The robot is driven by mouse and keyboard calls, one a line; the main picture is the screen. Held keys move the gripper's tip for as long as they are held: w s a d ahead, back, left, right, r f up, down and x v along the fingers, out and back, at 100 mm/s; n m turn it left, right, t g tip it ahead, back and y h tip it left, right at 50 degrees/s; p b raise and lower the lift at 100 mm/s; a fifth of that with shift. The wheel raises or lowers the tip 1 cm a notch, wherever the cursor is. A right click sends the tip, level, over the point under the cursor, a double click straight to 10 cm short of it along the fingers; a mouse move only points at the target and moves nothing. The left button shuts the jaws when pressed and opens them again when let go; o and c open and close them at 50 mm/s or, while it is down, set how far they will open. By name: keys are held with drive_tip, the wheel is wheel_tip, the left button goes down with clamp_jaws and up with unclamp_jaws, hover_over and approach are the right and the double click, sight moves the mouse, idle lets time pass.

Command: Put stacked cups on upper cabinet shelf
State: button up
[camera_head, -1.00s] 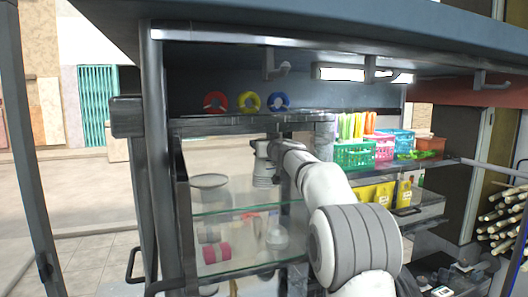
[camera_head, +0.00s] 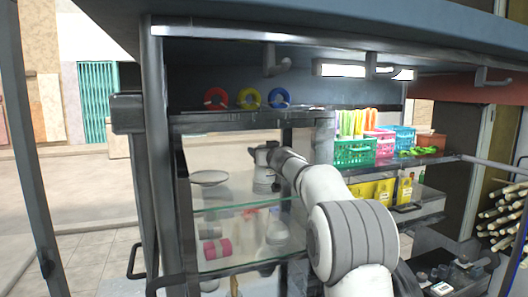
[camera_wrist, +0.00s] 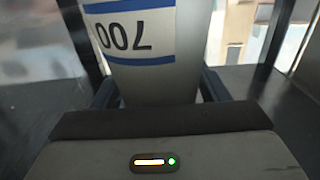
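The stacked cups (camera_wrist: 142,38) fill the upper middle of the wrist view, white with blue bands and an upside-down "700". My gripper (camera_wrist: 158,90) has a dark finger on each side of them and appears closed on them. In the head view my gripper (camera_head: 263,165) is small and reaches into the cabinet from the right, with the pale cups (camera_head: 263,184) under it. The glass upper shelf (camera_head: 235,203) is below the cups. Whether the cups touch it is unclear.
A plate (camera_head: 209,177) stands on the upper shelf to the left. A pink roll (camera_head: 217,248) and other items are on the level below. Coloured tape rolls (camera_head: 249,98) sit on the cabinet top. Coloured baskets (camera_head: 355,152) stand on the right.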

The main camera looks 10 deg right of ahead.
drive_tip(key=shift+o, duration=1.1)
drive_tip(key=shift+r, duration=0.2)
drive_tip(key=shift+s+d+f, duration=0.1)
drive_tip(key=shift+s+f, duration=0.05)
drive_tip(key=shift+s, duration=0.1)
drive_tip(key=s+d+b, duration=0.2)
drive_tip(key=s+b, duration=0.1)
drive_tip(key=s, duration=0.8)
drive_tip(key=shift+s, duration=0.15)
drive_tip(key=shift+d, duration=0.15)
